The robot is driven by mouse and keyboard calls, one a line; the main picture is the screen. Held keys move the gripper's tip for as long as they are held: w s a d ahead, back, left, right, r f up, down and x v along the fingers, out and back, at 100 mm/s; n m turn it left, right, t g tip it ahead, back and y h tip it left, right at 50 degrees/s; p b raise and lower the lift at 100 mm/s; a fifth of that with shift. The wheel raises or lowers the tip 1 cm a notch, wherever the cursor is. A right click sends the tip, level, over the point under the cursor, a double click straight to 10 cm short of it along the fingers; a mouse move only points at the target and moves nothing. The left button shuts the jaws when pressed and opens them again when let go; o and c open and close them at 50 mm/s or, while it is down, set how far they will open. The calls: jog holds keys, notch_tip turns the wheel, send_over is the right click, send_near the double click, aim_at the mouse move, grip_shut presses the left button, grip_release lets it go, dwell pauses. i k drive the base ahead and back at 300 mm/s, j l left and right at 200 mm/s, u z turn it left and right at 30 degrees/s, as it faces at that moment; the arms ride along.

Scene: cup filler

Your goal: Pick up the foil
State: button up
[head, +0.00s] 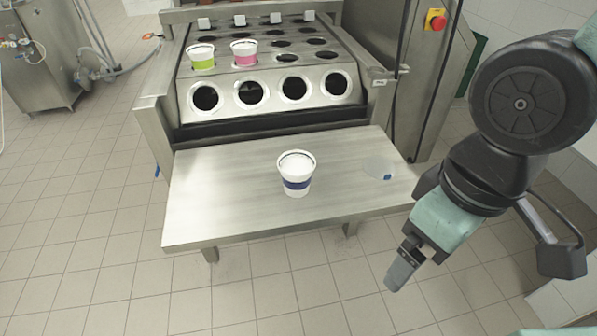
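The foil (376,166) looks like a thin, pale, see-through disc with a small blue tab at its lower right edge. It lies flat near the right end of the steel table. My gripper (399,275) hangs in front of and below the table's right front corner in the picture, apart from the foil. Its fingers show as one grey block from this angle, so I cannot tell whether they are open or shut. I see nothing held in it.
A white cup with a blue band (296,175) stands mid-table, left of the foil. The steel table (215,205) is otherwise bare. Behind it, the filling machine (270,75) holds a green cup (201,57) and a pink cup (244,53). A red emergency button (437,21) is at upper right.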

aim_at(379, 167)
jog(key=i+j, duration=0.2)
jog(key=j, duration=0.15)
jog(key=i+j+z, duration=0.1)
jog(key=i+j, duration=0.35)
jog(key=j, duration=0.25)
jog(key=z, duration=0.05)
